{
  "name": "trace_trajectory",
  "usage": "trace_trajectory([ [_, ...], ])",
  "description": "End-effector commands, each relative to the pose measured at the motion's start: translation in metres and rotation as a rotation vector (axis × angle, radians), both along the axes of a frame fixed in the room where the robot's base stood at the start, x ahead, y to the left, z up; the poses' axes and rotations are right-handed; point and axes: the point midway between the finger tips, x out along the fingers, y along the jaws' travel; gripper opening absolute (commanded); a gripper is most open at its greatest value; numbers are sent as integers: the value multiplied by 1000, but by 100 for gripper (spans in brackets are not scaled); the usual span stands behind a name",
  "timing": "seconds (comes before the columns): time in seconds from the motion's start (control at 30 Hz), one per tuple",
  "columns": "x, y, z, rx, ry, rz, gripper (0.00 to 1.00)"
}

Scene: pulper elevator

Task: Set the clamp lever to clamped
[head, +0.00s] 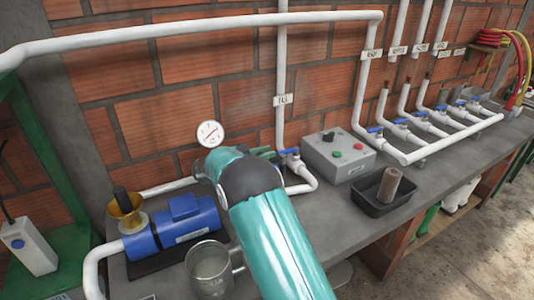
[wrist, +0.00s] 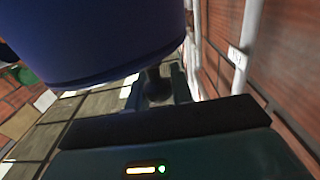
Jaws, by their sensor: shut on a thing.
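My gripper (wrist: 158,88) shows in the wrist view with its two fingers on either side of a dark round-ended knob (wrist: 157,84), and it is shut on it. I cannot tell for sure whether this knob is the clamp lever or how it is set. A large dark blue rounded body (wrist: 95,40) fills the upper left of the wrist view, close to the knob, and hides what lies behind. In the head view my teal arm reaches toward the wall, and its wrist hides most of the gripper and what it holds.
A blue pump (head: 178,225) and a metal jug (head: 209,268) stand left of my arm. A pressure gauge (head: 209,134) is just beyond. A grey control box (head: 338,158), a black tray (head: 368,201) and white pipes with blue valves (head: 398,122) are to the right.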

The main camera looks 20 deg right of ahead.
Motion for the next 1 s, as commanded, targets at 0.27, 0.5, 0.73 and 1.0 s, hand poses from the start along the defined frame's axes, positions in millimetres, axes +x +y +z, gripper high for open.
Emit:
trace_trajectory([
  [0.27, -1, -2, 2, -2, -4, -9, 0],
  [0.5, -1, -2, 2, -2, -5, -8, 37],
  [0.73, 0, -2, 1, -1, -3, -10, 45],
  [1.0, -2, 12, 1, 0, -3, -8, 45],
])
